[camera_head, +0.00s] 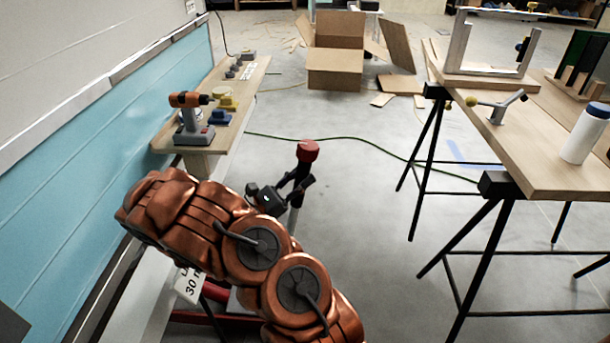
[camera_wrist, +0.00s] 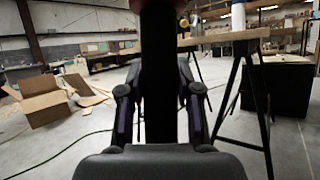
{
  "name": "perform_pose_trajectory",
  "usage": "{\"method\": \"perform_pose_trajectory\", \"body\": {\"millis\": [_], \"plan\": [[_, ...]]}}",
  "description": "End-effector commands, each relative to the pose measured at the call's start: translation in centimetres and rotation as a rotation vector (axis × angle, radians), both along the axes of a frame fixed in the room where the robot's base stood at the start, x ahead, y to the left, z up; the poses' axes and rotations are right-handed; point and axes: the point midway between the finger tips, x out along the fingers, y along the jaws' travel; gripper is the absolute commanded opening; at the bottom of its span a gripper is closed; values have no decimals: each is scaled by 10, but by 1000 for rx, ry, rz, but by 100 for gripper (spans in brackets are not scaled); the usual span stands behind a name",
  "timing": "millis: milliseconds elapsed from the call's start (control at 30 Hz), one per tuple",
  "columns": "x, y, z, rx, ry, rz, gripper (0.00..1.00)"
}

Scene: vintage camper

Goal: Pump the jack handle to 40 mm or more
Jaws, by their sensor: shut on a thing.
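The jack handle is an upright, slightly tilted bar with a red knob (camera_head: 307,151) on top and a grey rod below. My gripper (camera_head: 299,185) is shut around its dark upper part, just under the knob. In the wrist view the handle (camera_wrist: 158,70) is a wide black bar running up between my two fingers. The red jack body (camera_head: 215,319) shows low on the left, mostly hidden behind my copper-coloured arm. A white label (camera_head: 188,286) there reads "30 m", with the rest covered. The jack's lift height cannot be read.
A wooden shelf (camera_head: 236,108) on the blue camper wall (camera_head: 60,215) holds an orange drill (camera_head: 190,115). A trestle table (camera_head: 535,165) with a white bottle (camera_head: 585,135) stands at right. A cardboard box (camera_head: 335,65) lies behind. A green cable crosses the otherwise clear middle floor.

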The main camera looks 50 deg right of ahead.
Motion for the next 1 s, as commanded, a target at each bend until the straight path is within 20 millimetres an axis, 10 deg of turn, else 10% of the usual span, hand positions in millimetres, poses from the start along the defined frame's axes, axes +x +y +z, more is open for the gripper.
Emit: {"method": "perform_pose_trajectory", "body": {"millis": [200, 233, 467, 1000], "plan": [[10, 6, 2, -7, 0, 29, 0], [10, 6, 2, -8, 1, 29, 36], [6, 1, 1, -5, 0, 16, 60], [11, 23, -11, -4, 3, 12, 60]]}}
